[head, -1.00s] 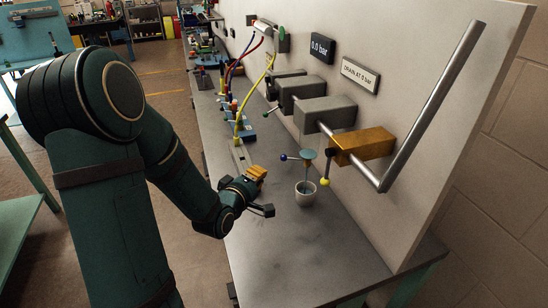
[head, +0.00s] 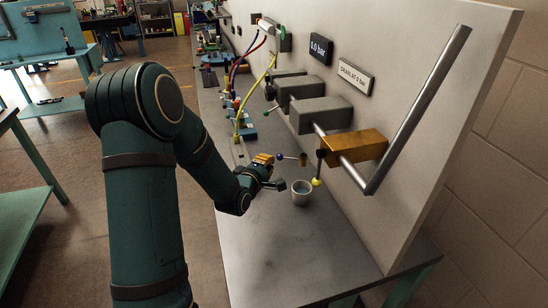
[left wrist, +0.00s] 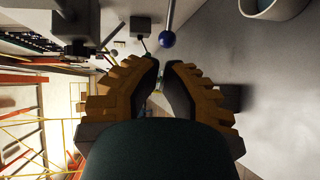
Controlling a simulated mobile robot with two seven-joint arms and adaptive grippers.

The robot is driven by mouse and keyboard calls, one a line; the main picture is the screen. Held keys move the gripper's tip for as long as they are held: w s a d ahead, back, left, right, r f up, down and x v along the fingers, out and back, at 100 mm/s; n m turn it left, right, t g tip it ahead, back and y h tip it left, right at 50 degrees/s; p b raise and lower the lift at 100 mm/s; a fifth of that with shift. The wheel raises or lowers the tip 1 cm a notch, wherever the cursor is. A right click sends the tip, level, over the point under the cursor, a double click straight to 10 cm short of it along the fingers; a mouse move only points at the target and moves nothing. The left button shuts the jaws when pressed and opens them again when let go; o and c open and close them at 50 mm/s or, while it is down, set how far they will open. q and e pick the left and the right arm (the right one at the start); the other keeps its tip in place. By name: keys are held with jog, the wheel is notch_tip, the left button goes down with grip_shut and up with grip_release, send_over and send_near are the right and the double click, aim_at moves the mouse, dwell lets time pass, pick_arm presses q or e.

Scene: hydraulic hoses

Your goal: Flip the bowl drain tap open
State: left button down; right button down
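A thin lever with a blue ball (head: 279,157) at its end runs to a small brown cylindrical piece (head: 303,160) above a pale cup (head: 302,194). I cannot tell for certain which part is the drain tap. The ball also shows in the left wrist view (left wrist: 167,39), beyond the fingertips and not touched. The cup's rim shows there at the top right (left wrist: 270,8). My left gripper (head: 272,171) is just left of the ball. Its yellow-backed fingers (left wrist: 163,68) are partly apart, with nothing between them. My right gripper is not seen.
A brass-coloured block (head: 358,147) and a long grey bar handle (head: 418,112) jut from the panel at right. A yellow ball (head: 316,182) hangs by the cup. Grey blocks and hoses stand farther back. The near bench top (head: 285,255) is clear.

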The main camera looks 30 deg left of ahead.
pick_arm(q)
jog(key=x, duration=0.5)
jog(key=shift+w, duration=0.1)
jog(key=shift+w+a+b, duration=0.3)
jog(key=shift+w+b, duration=0.35)
jog(key=shift+b, duration=0.25)
jog(key=shift+r, duration=0.1)
